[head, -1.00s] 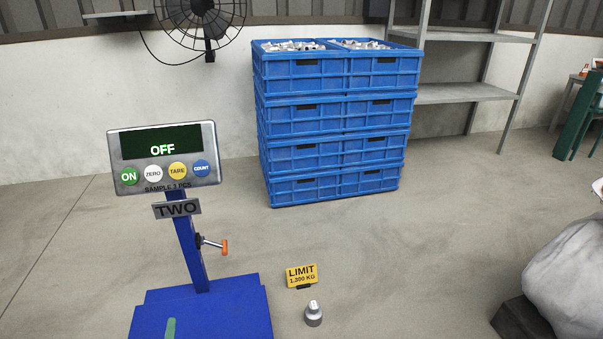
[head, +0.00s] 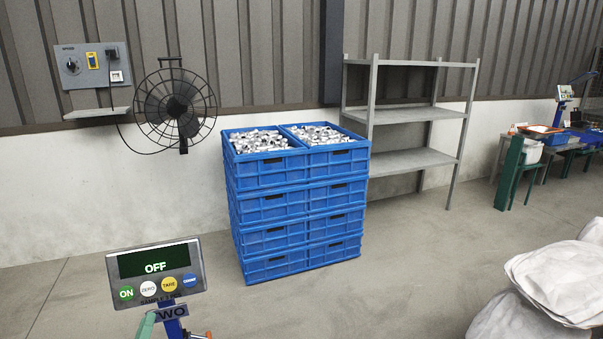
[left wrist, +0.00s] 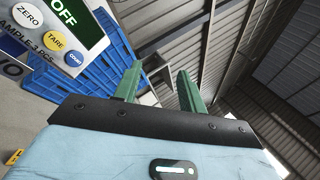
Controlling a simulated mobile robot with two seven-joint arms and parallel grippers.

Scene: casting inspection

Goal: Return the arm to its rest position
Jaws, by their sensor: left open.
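My left gripper (head: 146,325) shows as a bit of green finger at the bottom edge of the head view, in front of the lower part of the scale's display (head: 155,272). In the left wrist view both green fingers of the left gripper (left wrist: 158,76) stand apart with nothing between them. The display reads OFF and carries ON, ZERO, TARE and COUNT buttons; it also shows at the upper left of the left wrist view (left wrist: 65,15). The scale's platform is out of view. My right gripper is not in view.
A stack of blue crates (head: 300,220) with metal castings on top stands behind the scale. A grey shelf (head: 410,112) and a wall fan (head: 176,105) are farther back. White sacks (head: 560,280) lie at the right. The floor between is clear.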

